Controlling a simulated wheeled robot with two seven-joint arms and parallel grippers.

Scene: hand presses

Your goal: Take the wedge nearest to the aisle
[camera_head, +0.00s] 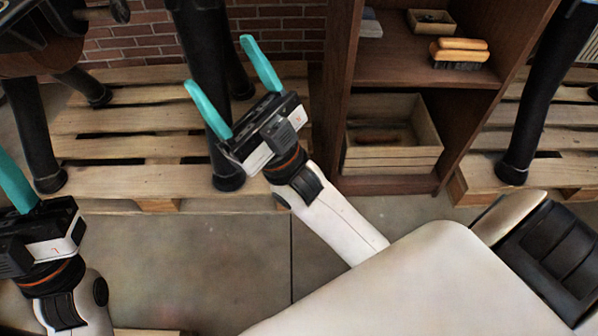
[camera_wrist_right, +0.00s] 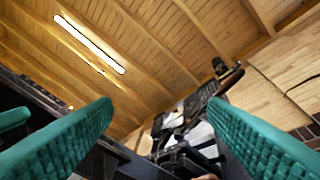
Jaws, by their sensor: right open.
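No wedge can be made out for certain in either view. My right gripper (camera_head: 218,63) is open and empty, its teal fingers spread and raised in front of the black press legs. In the right wrist view its fingers (camera_wrist_right: 160,104) frame a dark machine (camera_wrist_right: 190,125), with nothing between them. My left gripper (camera_head: 14,185) is at the lower left edge of the head view. Only one of its fingers shows there, so its opening is hidden.
A brown shelf unit (camera_head: 395,186) stands right of my right gripper. It holds a wooden crate (camera_head: 390,160) with a brown object inside, a yellow-topped brush (camera_head: 460,50) and a small box (camera_head: 431,20). Pallets (camera_head: 130,182) lie under the black legs (camera_head: 205,80). Concrete floor (camera_head: 230,255) is bare in front.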

